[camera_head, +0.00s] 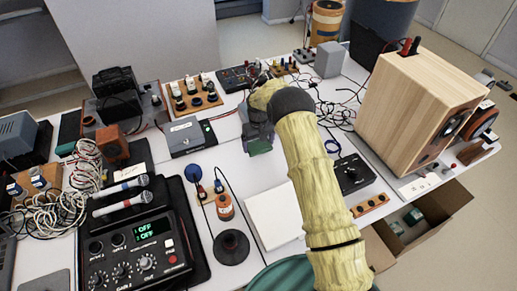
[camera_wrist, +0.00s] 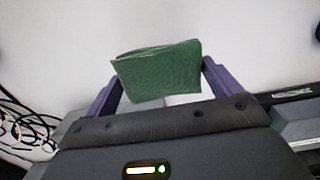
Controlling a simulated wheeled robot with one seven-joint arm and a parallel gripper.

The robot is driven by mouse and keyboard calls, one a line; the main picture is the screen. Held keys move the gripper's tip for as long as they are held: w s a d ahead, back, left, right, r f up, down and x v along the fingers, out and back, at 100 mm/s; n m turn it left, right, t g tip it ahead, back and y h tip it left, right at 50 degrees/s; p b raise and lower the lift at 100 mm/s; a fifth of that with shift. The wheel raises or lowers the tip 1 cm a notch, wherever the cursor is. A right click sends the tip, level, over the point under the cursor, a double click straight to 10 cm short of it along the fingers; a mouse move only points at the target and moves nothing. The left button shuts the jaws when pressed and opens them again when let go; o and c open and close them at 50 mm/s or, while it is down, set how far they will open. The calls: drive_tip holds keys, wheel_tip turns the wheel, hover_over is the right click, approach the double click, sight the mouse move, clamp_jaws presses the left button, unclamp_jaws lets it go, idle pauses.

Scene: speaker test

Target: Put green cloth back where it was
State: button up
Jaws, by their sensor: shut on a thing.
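A folded green cloth (camera_wrist: 158,72) shows in the wrist view between the two purple fingers of my gripper (camera_wrist: 160,85). My gripper is shut on it. In the head view the cloth (camera_head: 259,147) is a small green patch under my gripper (camera_head: 258,140), over the white table (camera_head: 250,175). My arm hides part of the area behind it. I cannot tell whether the cloth touches the table.
A large wooden speaker (camera_head: 423,105) stands at the right. A white box (camera_head: 273,216) lies in front, and a grey device (camera_head: 185,136) stands left of my gripper. Loose black cables (camera_head: 338,112) lie behind my arm. An open cardboard box (camera_head: 425,222) is below the right edge.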

sight(259, 144)
drive_tip(key=shift+f+p, duration=0.3)
drive_tip(key=shift+f, duration=1.55)
drive_tip(key=shift+f, duration=0.2)
drive_tip(key=o, duration=0.7)
drive_tip(key=shift+r, duration=0.1)
wheel_tip(259, 144, up, 11)
drive_tip(key=shift+r+b, duration=0.15)
drive_tip(key=shift+b, duration=0.6)
drive_tip(key=shift+r, duration=0.45)
